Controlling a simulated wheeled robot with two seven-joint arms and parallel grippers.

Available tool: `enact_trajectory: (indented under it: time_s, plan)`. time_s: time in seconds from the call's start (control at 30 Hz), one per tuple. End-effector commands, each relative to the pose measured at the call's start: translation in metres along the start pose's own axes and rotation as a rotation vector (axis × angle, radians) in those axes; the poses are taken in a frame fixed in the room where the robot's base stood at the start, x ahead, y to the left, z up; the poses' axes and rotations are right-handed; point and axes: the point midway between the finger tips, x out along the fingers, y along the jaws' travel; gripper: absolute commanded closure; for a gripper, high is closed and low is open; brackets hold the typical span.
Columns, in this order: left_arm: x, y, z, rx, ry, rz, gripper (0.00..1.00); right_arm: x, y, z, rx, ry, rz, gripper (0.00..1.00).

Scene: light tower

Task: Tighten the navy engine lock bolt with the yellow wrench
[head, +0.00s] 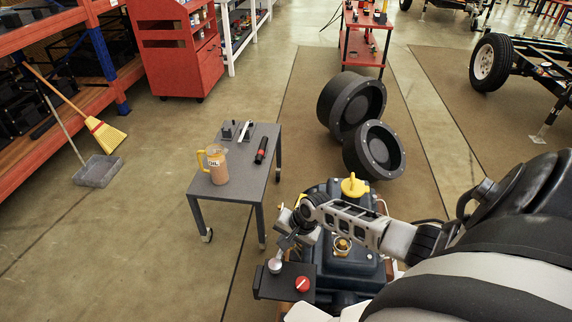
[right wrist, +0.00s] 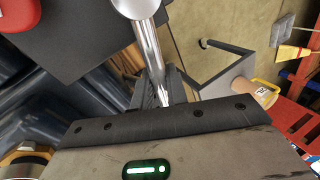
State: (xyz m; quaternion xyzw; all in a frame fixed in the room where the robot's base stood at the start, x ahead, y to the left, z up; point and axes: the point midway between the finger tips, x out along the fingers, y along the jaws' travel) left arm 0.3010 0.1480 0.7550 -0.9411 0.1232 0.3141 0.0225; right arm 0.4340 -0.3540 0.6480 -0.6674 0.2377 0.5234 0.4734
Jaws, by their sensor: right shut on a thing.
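The navy engine (head: 335,270) stands at the lower middle of the head view, with a yellow cap (head: 353,187) on top and a brass-coloured round fitting (head: 342,244). I cannot pick out the lock bolt. My right gripper (head: 286,238) is left of the fitting, above a black control plate (head: 270,284). It is shut on a chrome rod (right wrist: 150,55), whose rounded silver end (head: 275,266) is at the plate. The fingertips' contact is partly hidden. I cannot make out a yellow wrench. My left gripper is not in view.
A red knob (head: 302,284) sits on the plate beside the rod. A grey table (head: 235,188) holds an oil jug (head: 217,166), a black-and-red flashlight-like object (head: 261,150) and small parts. Black wheels (head: 372,150) lie behind the engine.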

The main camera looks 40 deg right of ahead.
Motion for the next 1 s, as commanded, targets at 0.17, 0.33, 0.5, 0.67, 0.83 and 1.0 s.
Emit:
enact_trajectory:
  time_s: [0.17,0.33,0.5,0.67,0.83,1.0]
  plan:
    - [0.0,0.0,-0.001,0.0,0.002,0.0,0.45,0.0,-0.002,-0.001,0.0,0.002,-0.004,1.0]
    - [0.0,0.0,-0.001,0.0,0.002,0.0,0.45,0.0,-0.001,-0.001,0.0,0.002,-0.003,1.0]
    - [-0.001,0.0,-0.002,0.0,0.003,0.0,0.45,-0.001,-0.001,-0.001,0.002,0.002,-0.003,1.0]
    - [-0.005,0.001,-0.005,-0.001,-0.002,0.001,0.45,-0.002,0.0,0.0,0.022,0.01,-0.003,1.0]
    - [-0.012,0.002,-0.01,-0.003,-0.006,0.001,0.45,-0.004,0.003,0.0,0.06,0.024,-0.002,1.0]
    - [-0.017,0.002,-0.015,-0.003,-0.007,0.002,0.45,-0.004,0.007,0.0,0.099,0.041,-0.002,1.0]
